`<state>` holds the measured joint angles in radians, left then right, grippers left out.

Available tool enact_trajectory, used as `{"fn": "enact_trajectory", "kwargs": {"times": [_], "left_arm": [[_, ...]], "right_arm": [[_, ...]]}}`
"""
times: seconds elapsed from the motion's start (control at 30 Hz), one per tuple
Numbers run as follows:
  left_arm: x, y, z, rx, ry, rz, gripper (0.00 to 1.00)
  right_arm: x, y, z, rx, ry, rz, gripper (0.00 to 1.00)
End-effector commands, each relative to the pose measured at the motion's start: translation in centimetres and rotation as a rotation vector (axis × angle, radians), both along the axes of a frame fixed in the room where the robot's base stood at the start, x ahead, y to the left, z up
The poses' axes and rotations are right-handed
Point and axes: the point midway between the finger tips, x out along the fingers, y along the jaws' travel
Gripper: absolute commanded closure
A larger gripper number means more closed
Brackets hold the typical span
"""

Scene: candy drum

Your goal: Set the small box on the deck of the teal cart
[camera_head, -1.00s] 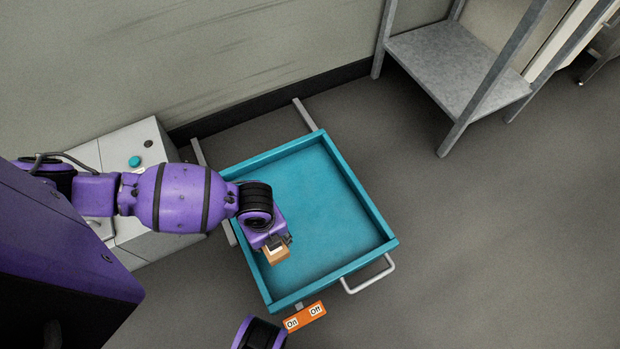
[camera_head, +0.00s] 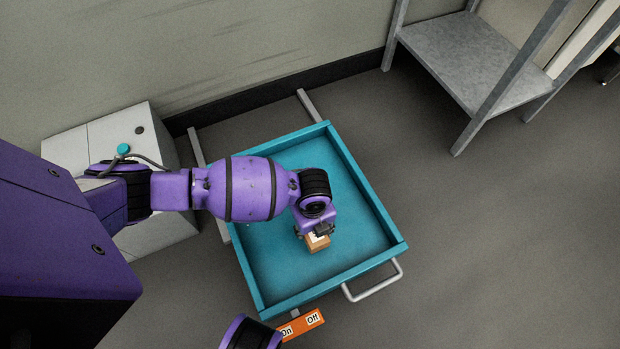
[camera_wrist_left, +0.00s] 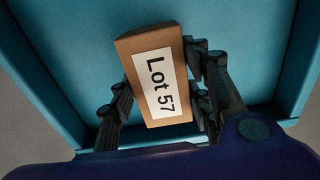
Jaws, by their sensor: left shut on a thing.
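The small box (camera_head: 316,244) is brown cardboard with a white label. In the left wrist view the box (camera_wrist_left: 140,50) shows the label "Lot 57" and sits tilted between the fingers. My left gripper (camera_head: 312,236) is shut on it, above the deck of the teal cart (camera_head: 270,265). The cart's deck has a raised rim, and the rim also shows in the left wrist view (camera_wrist_left: 40,75). I cannot tell whether the box touches the deck. Part of my right arm (camera_head: 250,335) shows at the bottom edge; its fingers are not clearly visible.
An orange On/Off block (camera_head: 303,325) lies in front of the cart's near edge. A grey cabinet (camera_head: 95,140) with a teal button stands to the left. A grey metal shelf (camera_head: 470,65) stands at the upper right. The floor right of the cart is clear.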

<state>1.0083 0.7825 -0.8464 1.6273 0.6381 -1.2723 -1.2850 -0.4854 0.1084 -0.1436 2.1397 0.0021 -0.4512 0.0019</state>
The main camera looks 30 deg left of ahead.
Motion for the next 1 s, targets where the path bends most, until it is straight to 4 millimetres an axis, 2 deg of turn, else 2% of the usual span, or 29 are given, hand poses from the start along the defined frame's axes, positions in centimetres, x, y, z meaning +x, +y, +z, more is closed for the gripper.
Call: {"fn": "enact_trajectory", "kwargs": {"times": [0.07,0.23,0.43,0.63,0.67,0.7,0.8,1.0], "left_arm": [[0.7,-0.5,-1.0,-0.002,-0.001,-0.001,0.84],[0.5,-0.3,-3.6,-0.001,0.001,0.000,0.84],[0.5,-0.3,-3.5,0.000,-0.002,0.000,0.84],[0.5,-0.3,-3.9,0.000,-0.002,0.000,0.84],[0.5,-0.3,-3.8,0.000,-0.002,0.000,0.51],[0.5,-0.3,-3.8,0.000,-0.002,0.000,0.46],[0.5,-0.3,-3.8,0.000,-0.002,0.000,0.36],[0.5,-0.3,-3.8,0.000,-0.002,0.000,0.36]], "right_arm": [[-0.1,0.0,-0.7,-0.001,0.006,0.003,0.68],[0.0,-0.1,-1.8,-0.002,0.014,0.021,0.68],[0.7,-0.1,-1.3,-0.003,0.000,0.031,0.68],[0.6,0.0,-1.5,-0.002,0.002,0.028,0.68],[0.6,0.0,-1.5,-0.002,0.003,0.028,0.68],[0.6,0.0,-1.5,-0.002,0.004,0.027,0.68],[0.5,0.0,-1.6,-0.001,0.006,0.026,0.68],[0.2,0.0,-1.7,-0.002,0.011,0.024,0.68]]}}
